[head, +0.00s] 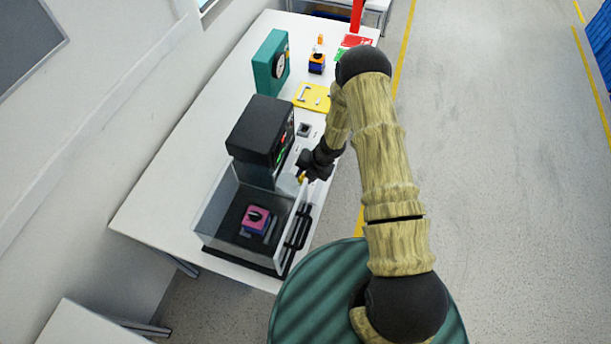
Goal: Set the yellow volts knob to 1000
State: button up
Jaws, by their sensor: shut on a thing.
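A dark instrument (262,135) with red and green lit marks on its right-hand face stands on the white table. A small yellow piece (301,178), which looks like the yellow knob, shows at the tip of my gripper (304,172), near the front of the instrument and the clear case. My gripper is shut on it. Most of the knob is hidden by the black fingers. The scale, the number 1000 and the knob's pointer cannot be read from here.
A clear-walled case (211,213) with a pink block (257,219) inside and a black handle (298,232) stands in front. A teal dial box (270,62), a yellow tray (312,94) and an orange-and-blue block (317,63) are farther back. The table's left side is clear.

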jog(key=m+b, duration=0.1)
jog(key=m, duration=0.4)
jog(key=shift+m, duration=0.3)
jog(key=m+b, duration=0.1)
jog(key=m, duration=0.4)
jog(key=shift+m+t, duration=0.4)
jog(key=shift+r, duration=0.1)
jog(key=o, duration=1)
jog(key=shift+s, duration=0.1)
jog(key=p+v, duration=0.4)
jog(key=v, duration=1.3)
jog(key=shift+a+r+p, duration=0.1)
jog(key=shift+r+p, duration=0.1)
jog(key=shift+p, duration=0.2)
